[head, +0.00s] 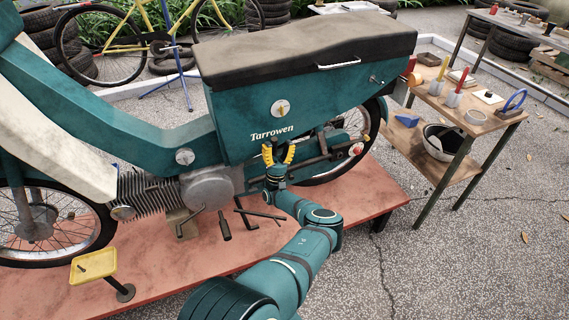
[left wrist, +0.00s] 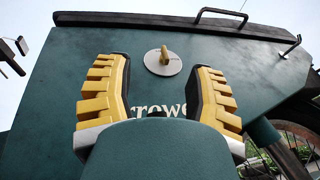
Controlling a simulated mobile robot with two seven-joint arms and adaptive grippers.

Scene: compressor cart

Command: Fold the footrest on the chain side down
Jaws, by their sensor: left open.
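The teal moped (head: 240,120) stands side-on on a red platform. My left gripper (head: 278,152) is open at its side, just below the "Tarrowen" lettering. In the left wrist view the yellow-padded fingers (left wrist: 163,90) are spread with nothing between them, facing the teal side panel (left wrist: 90,65). A round plate with a brass-coloured key (left wrist: 164,60) shows beyond them. Low on the moped, a dark peg (head: 225,228) and thin dark bars (head: 262,214) stick out beside the engine (head: 208,187). I cannot tell for certain which part is the footrest. My right gripper is not in view.
The red platform (head: 150,285) has an edge towards me. A yellow-topped stand (head: 93,266) is on it at the left. A wooden bench (head: 470,118) with tools stands at the right, with a bucket on its lower shelf. Paved ground at the lower right is clear.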

